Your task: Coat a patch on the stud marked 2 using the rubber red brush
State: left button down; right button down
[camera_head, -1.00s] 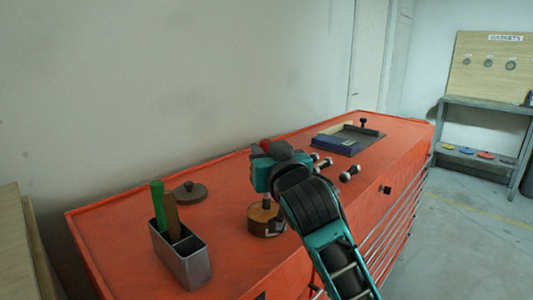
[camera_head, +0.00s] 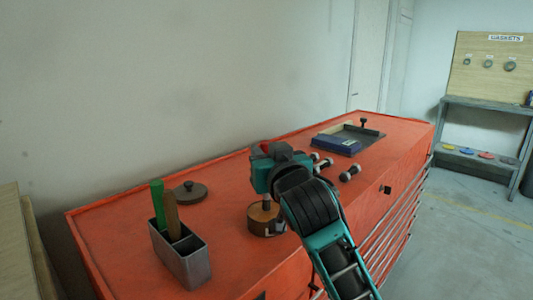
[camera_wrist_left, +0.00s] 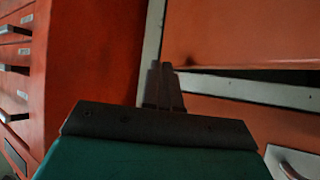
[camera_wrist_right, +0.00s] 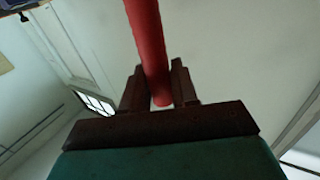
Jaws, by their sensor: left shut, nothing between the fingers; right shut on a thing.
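My right gripper (camera_head: 265,178) is shut on the red brush (camera_wrist_right: 148,45), whose red handle stands between its fingers in the right wrist view. In the head view the gripper is above a round wooden pot (camera_head: 262,220) on the orange chest. A thin shaft reaches down from the gripper to the pot; I cannot tell whether its tip is inside. Metal studs (camera_head: 350,172) lie on the chest right of the gripper, one partly hidden behind it. Their markings are too small to read. My left gripper (camera_wrist_left: 165,70) is shut and empty beside orange surfaces; it is outside the head view.
A grey holder (camera_head: 182,255) with a green and a brown handle stands at the front left of the chest (camera_head: 125,235). A dark round lid (camera_head: 190,192) lies behind it.

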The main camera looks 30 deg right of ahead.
jog(key=shift+f, duration=0.45)
dwell(0.6)
notch_tip(320, 180, up, 5)
jog(key=p, duration=0.5)
jog(key=shift+r, duration=1.05)
